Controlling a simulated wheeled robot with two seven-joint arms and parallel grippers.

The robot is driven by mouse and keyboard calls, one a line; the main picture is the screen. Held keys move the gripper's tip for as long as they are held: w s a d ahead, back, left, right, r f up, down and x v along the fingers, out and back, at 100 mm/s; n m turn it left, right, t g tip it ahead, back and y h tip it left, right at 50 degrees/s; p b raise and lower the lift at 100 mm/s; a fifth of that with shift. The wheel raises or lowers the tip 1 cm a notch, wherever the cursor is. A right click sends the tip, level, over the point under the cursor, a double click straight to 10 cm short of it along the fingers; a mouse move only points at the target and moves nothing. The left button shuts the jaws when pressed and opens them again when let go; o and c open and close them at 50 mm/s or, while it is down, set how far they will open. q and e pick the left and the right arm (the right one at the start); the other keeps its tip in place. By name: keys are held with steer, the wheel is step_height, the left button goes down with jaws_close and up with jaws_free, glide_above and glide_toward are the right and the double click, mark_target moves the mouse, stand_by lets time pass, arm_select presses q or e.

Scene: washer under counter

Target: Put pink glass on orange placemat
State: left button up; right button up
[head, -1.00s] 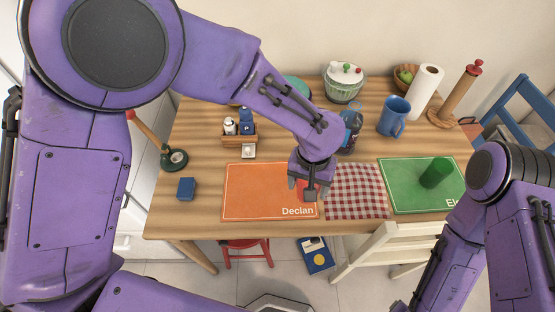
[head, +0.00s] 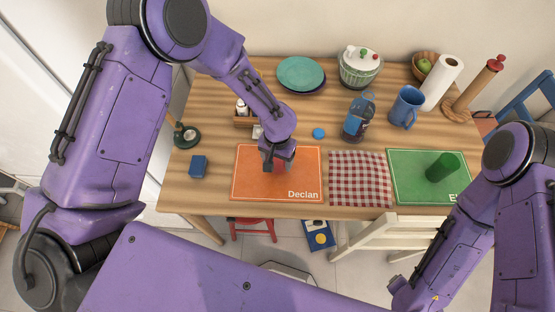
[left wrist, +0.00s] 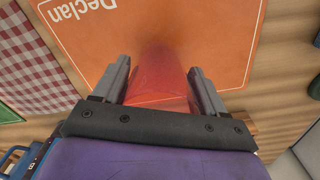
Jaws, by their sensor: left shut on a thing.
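The orange placemat (head: 253,182) marked "Declan" lies at the front of the wooden table. My left gripper (head: 277,163) is above the placemat's middle in the head view. In the left wrist view the gripper (left wrist: 160,92) is shut on the translucent pink-red glass (left wrist: 160,80), with one finger on each side of it. The orange placemat (left wrist: 115,45) fills the ground beyond the glass. My right gripper is not clearly in view.
A checkered cloth (head: 360,179) lies right of the placemat, then a green placemat (head: 410,180) with a green glass (head: 442,168). A blue box (head: 198,167) sits to the left.

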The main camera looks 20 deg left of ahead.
arm_select(q)
steer(key=shift+s+f, duration=0.2)
steer(key=shift+f, duration=0.65)
steer(key=shift+w+f, duration=0.2)
steer(key=o, duration=1.2)
steer(key=shift+s, duration=0.1)
steer(key=shift+r, duration=0.1)
steer(key=shift+r, duration=0.3)
step_height(320, 180, up, 12)
steer(key=b, duration=0.1)
steer(key=shift+f, duration=0.2)
